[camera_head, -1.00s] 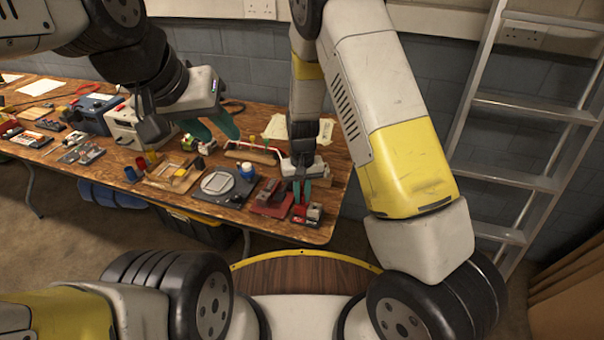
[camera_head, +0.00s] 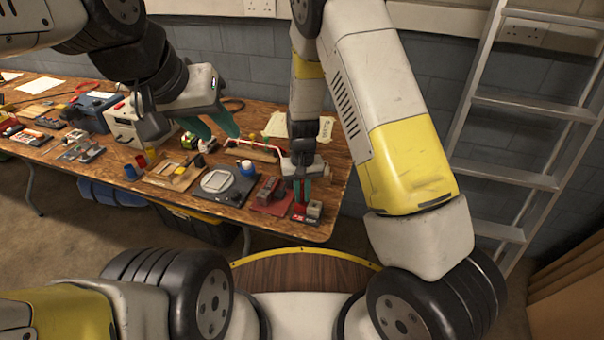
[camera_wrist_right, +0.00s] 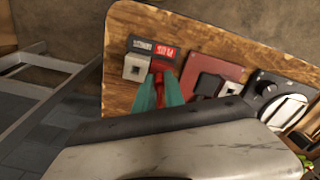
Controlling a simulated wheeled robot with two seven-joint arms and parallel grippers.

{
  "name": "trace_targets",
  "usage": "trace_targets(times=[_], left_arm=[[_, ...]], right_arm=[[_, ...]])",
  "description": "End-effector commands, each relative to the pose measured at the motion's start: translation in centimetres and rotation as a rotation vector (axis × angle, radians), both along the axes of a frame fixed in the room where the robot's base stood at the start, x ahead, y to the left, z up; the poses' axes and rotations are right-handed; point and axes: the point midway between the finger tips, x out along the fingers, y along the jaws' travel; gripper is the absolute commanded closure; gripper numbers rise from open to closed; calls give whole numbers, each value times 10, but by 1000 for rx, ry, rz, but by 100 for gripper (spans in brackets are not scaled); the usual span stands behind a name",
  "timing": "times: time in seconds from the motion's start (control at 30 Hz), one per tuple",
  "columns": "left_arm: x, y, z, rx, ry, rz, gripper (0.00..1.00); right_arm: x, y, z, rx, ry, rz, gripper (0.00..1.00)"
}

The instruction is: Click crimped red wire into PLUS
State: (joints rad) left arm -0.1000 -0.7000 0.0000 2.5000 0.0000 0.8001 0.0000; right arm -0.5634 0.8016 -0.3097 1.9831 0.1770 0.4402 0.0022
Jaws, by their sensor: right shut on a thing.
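My right gripper (camera_wrist_right: 161,92) is shut on a red wire (camera_wrist_right: 159,88), which shows as a narrow red strip between the teal fingertips in the right wrist view. The fingertips are low over a small block by the table's edge. That block has a red label (camera_wrist_right: 165,53), which I take to be PLUS, a black label (camera_wrist_right: 142,46) beside it and a grey housing (camera_wrist_right: 137,67). The wire's tip is close to the red side; I cannot tell whether it is inside. In the head view the right gripper (camera_head: 302,190) is over the same block. My left gripper (camera_head: 211,124) is open and empty above the table.
A dark red base (camera_head: 268,206) with dark blocks stands just left of the PLUS block. A dark plate with a pale dial (camera_head: 217,182) lies further left. Tools and boxes crowd the left of the wooden table (camera_head: 325,228). A ladder (camera_head: 520,178) stands at the right.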

Motion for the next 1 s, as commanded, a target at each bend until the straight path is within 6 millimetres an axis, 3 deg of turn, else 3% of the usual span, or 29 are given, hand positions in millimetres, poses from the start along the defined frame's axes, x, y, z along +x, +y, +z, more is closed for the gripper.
trace_targets(times=[0.03, 0.07, 0.1, 1.0], left_arm=[[0, 0, 0, 0, 0, 0, 64], [0, 0, 0, 0, 0, 0, 64], [0, 0, 0, 0, 0, 0, 64], [0, 0, 0, 0, 0, 0, 64]], right_arm=[[0, 0, 0, 0, 0, 0, 100], [0, 0, 0, 0, 0, 0, 92], [0, 0, 0, 0, 0, 1, 100], [0, 0, -4, 0, 0, 1, 100]])
